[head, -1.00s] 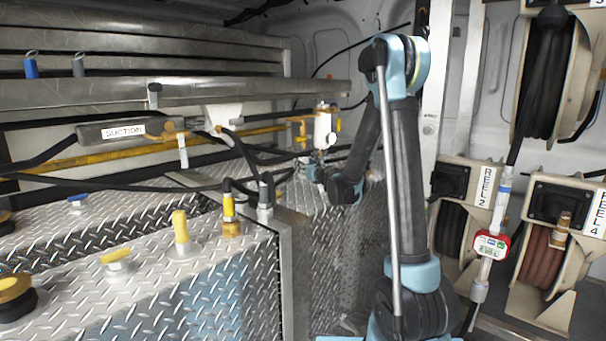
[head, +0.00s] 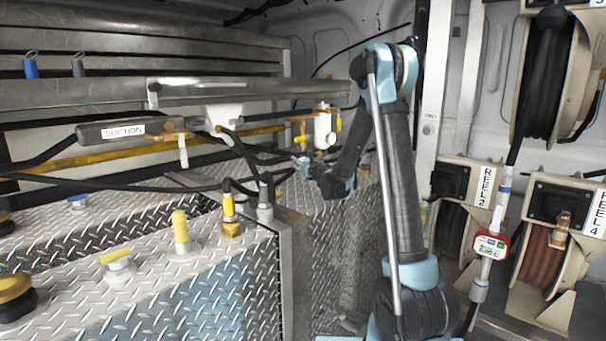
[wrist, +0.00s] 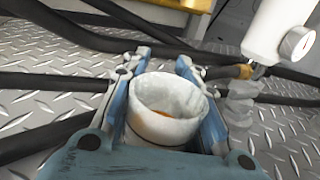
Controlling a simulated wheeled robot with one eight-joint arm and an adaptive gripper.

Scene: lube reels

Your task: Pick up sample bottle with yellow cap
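My gripper (wrist: 165,65) shows in the wrist view with its blue-grey fingers on both sides of a pale, translucent round container with orange inside, which I take as the sample bottle (wrist: 165,97). The fingers appear to touch its sides. Its wide round end faces the camera; a yellow cap is not clearly visible. In the head view my gripper (head: 303,165) is small, above the checkered deck and left of my wrist. Whether the bottle touches anything beneath is hidden.
A white body with a gauge (wrist: 285,35) stands close to the right; it also shows in the head view (head: 323,128). Black hoses (wrist: 50,82) run close to the left. Yellow-topped fittings (head: 181,228) stand on the front deck. Reels (head: 545,255) are at right.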

